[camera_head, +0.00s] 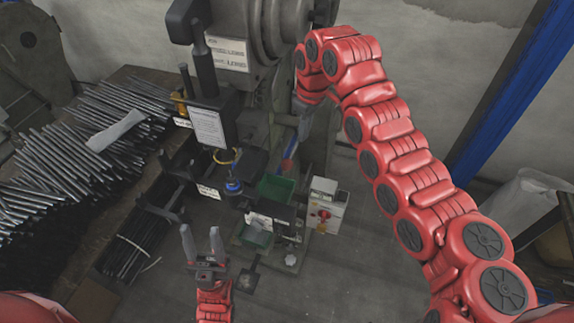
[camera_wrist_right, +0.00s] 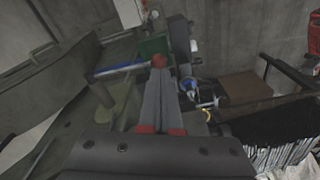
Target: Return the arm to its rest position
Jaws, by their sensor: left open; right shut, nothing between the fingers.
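My red right arm (camera_head: 400,165) reaches in from the right, arches up and bends down beside the rivet press (camera_head: 255,60). My right gripper (camera_head: 304,125) hangs at its end and is partly hard to make out. In the right wrist view its fingers (camera_wrist_right: 160,95) lie together, shut, with nothing visible between them. A red knob (camera_wrist_right: 158,61) on a bar (camera_wrist_right: 122,68) shows just beyond the fingertips; I cannot tell whether they touch. My left gripper (camera_head: 201,232) is at the lower middle, fingers apart, open and empty.
Green bins (camera_head: 275,188) and a white control box (camera_head: 325,205) with a red button stand below the press. Many metal rods (camera_head: 60,165) lie on a bench at left. A blue post (camera_head: 510,90) and white sack (camera_head: 525,205) stand at right. Floor between is bare.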

